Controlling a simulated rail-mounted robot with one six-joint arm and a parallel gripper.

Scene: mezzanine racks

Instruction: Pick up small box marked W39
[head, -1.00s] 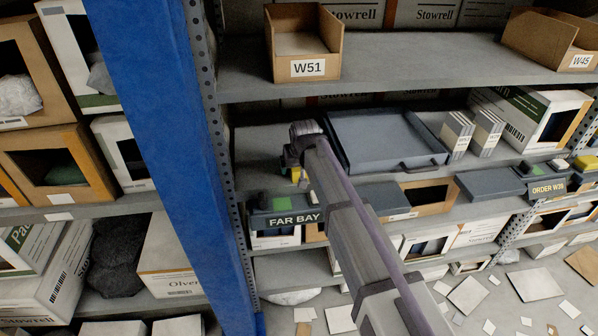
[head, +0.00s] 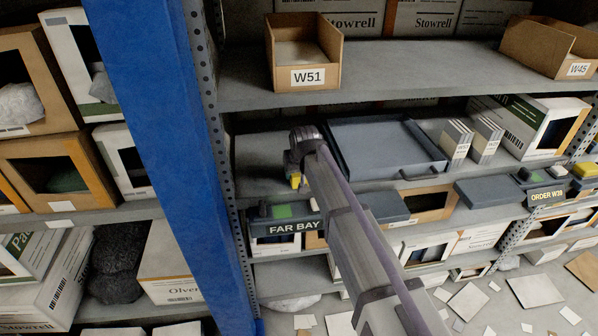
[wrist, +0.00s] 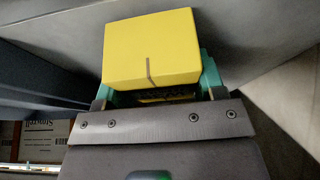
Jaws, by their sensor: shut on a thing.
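My gripper (head: 295,180) is over the left end of the middle shelf, left of the grey tray. It is shut on a small yellow box (wrist: 152,45), which sits between teal fingers in the wrist view. A dark upright line runs on the box's near face. No W39 mark shows on the visible faces. In the head view only a small yellow patch of it shows under my wrist. Two small white and grey boxes (head: 457,142) stand right of the tray; their labels are too small to read.
A grey tray (head: 380,150) lies right of my gripper. A blue post (head: 165,150) stands at the left. A FAR BAY sign (head: 293,227) hangs at the shelf front. The open W51 bin (head: 303,75) stands on the shelf above. A grey surface (wrist: 240,30) lies close behind the yellow box.

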